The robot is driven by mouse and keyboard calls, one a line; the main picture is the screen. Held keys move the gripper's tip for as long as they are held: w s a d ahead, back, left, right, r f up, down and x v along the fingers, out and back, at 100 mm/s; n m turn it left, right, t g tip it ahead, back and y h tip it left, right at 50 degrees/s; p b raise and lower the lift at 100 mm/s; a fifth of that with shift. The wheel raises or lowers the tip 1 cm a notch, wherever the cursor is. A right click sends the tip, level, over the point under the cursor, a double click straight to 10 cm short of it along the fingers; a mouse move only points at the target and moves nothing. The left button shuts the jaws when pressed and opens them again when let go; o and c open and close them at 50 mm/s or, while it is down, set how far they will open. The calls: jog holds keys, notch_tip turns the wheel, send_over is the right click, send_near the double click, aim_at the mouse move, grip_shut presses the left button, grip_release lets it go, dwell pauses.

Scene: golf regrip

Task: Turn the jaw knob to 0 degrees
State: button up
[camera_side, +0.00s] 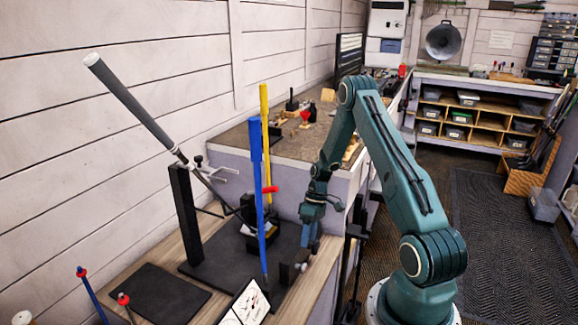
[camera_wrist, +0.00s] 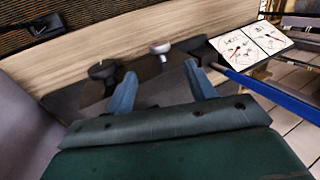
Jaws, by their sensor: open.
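In the wrist view two knobs stand close together on a dark base: a black one (camera_wrist: 102,70) on the left and a light grey one (camera_wrist: 160,48) on the right. I cannot tell which is the jaw knob, and no angle can be read. In the side view a small pale knob (camera_side: 303,266) shows low beside a black block (camera_side: 287,273). My gripper (camera_wrist: 160,70) is open and empty, fingers pointing toward the knobs; the grey one appears between the fingertip lines, the black one outside the left finger. In the side view my gripper (camera_side: 311,243) hangs just above the pale knob.
A blue shaft (camera_side: 260,200) and a yellow shaft (camera_side: 265,130) stand near my gripper's left. A golf club with a grey grip (camera_side: 130,103) leans over a black post (camera_side: 186,215). The bench edge is close.

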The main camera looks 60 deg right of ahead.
aim_at(302, 266)
jog(key=x, duration=0.9)
jog(key=shift+f, duration=0.1)
jog(key=shift+c, duration=0.4)
jog(key=c, duration=0.9)
jog(key=shift+a+h, duration=0.1)
jog(key=shift+h, duration=0.3)
jog(key=h, duration=0.3)
jog(key=shift+a+h, duration=0.5)
jog(key=shift+h, duration=1)
jog(key=shift+a+h, duration=0.15)
jog(key=shift+h, duration=0.95)
